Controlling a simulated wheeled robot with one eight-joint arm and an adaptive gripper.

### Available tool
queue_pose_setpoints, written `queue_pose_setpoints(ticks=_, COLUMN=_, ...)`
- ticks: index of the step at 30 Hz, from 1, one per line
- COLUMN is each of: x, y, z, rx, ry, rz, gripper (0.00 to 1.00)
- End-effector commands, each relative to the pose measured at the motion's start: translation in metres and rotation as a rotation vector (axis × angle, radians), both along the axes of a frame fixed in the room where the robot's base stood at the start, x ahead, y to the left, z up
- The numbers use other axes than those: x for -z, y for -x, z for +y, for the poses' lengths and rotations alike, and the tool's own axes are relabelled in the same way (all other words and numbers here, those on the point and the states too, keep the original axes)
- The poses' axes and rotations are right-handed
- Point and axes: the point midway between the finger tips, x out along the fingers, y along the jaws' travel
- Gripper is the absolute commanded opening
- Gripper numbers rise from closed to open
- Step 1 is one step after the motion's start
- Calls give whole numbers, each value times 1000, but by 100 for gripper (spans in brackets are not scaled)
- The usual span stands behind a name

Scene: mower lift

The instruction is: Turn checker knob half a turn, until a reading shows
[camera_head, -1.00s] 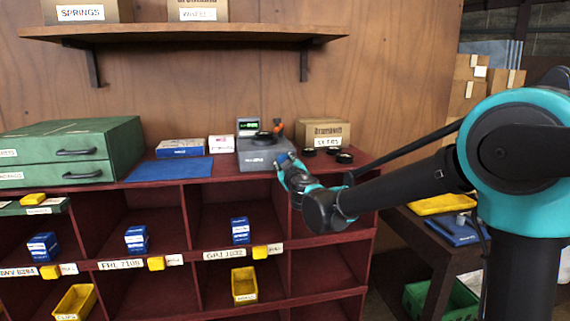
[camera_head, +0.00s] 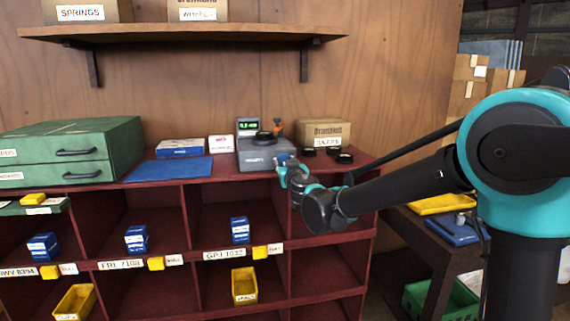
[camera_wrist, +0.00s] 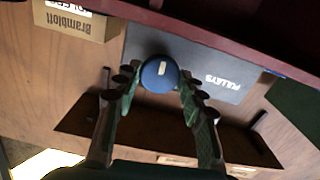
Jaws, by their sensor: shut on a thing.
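The grey checker (camera_head: 258,160) stands on top of the red shelf unit, with a black round part on it. Its small dark display (camera_head: 249,126) shows green characters, too small to read for sure. In the wrist view, the blue round knob (camera_wrist: 155,84) with a short white mark sits on the checker's grey front (camera_wrist: 205,68). My gripper (camera_wrist: 159,76) is shut on the knob, one finger at each side. In the head view my gripper (camera_head: 280,165) is at the checker's front right corner, and the knob is hidden behind it.
A cardboard box (camera_head: 325,133) and several black round parts (camera_head: 344,158) stand close right of the checker. A blue mat (camera_head: 170,169), small boxes and green drawers (camera_head: 70,150) are to the left. A wooden shelf (camera_head: 180,34) hangs above.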

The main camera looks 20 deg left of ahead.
Motion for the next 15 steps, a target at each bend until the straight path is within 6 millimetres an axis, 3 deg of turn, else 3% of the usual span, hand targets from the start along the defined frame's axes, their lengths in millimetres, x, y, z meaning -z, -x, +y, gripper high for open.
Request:
queue_pose_setpoints(ticks=8, x=1, y=1, z=-1, rx=0, ry=-1, rz=1, gripper=11)
queue_pose_setpoints(ticks=9, x=1, y=1, z=-1, rx=0, ry=-1, rz=1, gripper=43)
queue_pose_setpoints(ticks=14, x=0, y=0, z=0, rx=0, ry=0, rz=0, gripper=62)
queue_pose_setpoints(ticks=15, x=0, y=0, z=0, rx=0, ry=0, rz=0, gripper=62)
